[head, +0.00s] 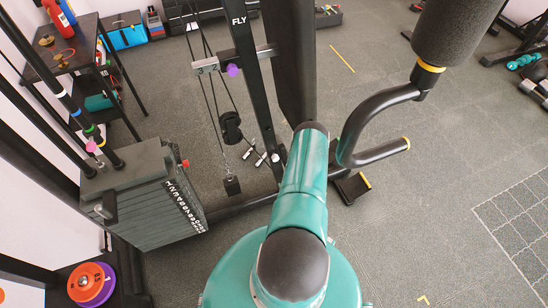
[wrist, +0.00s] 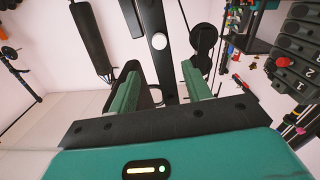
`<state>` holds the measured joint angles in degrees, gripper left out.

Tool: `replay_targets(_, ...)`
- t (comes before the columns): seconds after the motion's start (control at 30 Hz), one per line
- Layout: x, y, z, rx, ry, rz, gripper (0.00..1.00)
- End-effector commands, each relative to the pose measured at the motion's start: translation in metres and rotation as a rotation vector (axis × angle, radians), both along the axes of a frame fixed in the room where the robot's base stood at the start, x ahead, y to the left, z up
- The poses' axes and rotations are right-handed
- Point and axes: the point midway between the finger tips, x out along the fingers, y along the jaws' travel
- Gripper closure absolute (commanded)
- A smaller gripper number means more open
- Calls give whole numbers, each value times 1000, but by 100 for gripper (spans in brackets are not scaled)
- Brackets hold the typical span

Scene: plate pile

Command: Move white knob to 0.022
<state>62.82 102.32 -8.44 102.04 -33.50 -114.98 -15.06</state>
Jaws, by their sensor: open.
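The white knob (wrist: 159,41) is a small round disc on a dark upright post in the wrist view. It lies ahead of my gripper (wrist: 161,88), between the lines of the two fingers and apart from them. My gripper's green fingers are spread wide with nothing between them. In the head view a small pale round spot (head: 275,158) low on the post marked FLY, beside my teal arm, may be the same knob. My gripper is hidden behind my arm there.
A purple knob (head: 232,70) sits on a crossbar of the post. A grey weight stack (head: 155,205) stands left, with a pulley (head: 231,126) and cables between. A curved padded bar (head: 375,115) stands close right of my arm. Grey floor at right is mostly clear.

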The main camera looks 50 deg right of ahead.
Motion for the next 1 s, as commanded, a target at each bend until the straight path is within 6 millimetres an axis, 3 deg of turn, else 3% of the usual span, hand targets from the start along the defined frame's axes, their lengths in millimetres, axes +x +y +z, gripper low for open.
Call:
replay_targets(0.27,25,-15,1,-4,-4,-4,51)
replay_targets(0.7,100,-61,1,-4,-4,-1,51)
replay_targets(1.0,120,-74,1,-1,-2,-1,51)
